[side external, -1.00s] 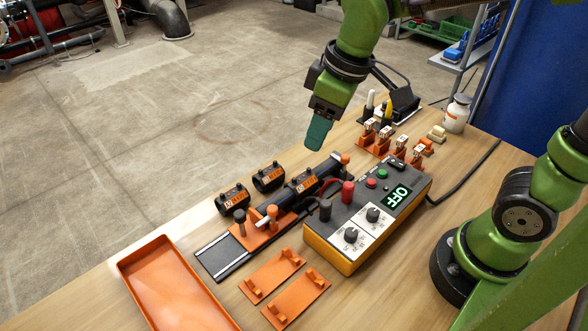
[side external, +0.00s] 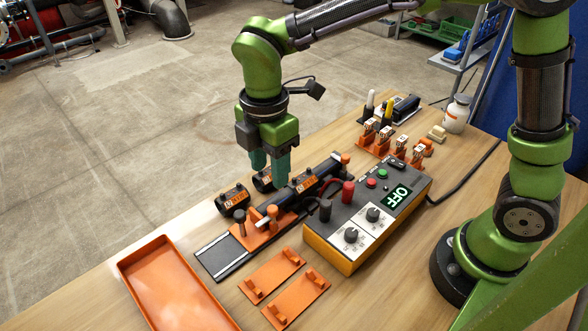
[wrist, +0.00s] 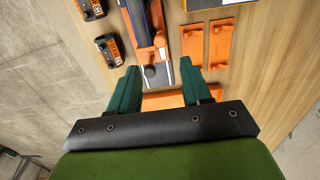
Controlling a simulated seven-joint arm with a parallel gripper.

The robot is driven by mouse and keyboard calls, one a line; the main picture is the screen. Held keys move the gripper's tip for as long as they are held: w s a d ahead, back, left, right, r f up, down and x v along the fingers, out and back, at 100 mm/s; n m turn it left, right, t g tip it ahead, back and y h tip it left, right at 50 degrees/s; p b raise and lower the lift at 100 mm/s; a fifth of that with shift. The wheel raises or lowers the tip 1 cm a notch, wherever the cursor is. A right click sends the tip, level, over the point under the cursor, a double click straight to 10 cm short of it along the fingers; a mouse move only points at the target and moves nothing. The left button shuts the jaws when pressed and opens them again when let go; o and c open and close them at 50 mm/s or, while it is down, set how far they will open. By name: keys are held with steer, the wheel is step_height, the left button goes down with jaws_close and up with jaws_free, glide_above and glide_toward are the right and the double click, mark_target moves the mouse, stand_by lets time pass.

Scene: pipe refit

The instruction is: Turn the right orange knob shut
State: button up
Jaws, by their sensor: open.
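The right orange knob (side external: 346,158) stands at the far right end of the rail fixture (side external: 222,258), by the end of the dark pipe (side external: 322,171). A second orange knob (side external: 272,211) stands at the left clamp, beside a black knob (side external: 239,215). My gripper (side external: 270,165) is open and empty, pointing down with its green fingers apart. In the picture it is left of the right orange knob, over the loose black fittings, and touches no knob that I can see.
A control box (side external: 340,245) reading OFF stands in front of the pipe. Two black fittings (side external: 232,201) lie behind the rail, one partly hidden by my fingers. Orange brackets (side external: 272,273) and an orange tray (side external: 128,270) lie at front left. Orange holders (side external: 366,138) stand at back right.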

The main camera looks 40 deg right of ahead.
mark_target(272, 208)
step_height(272, 208, down, 10)
steer(key=shift+r, duration=0.1)
stand_by(0.4)
jaws_close()
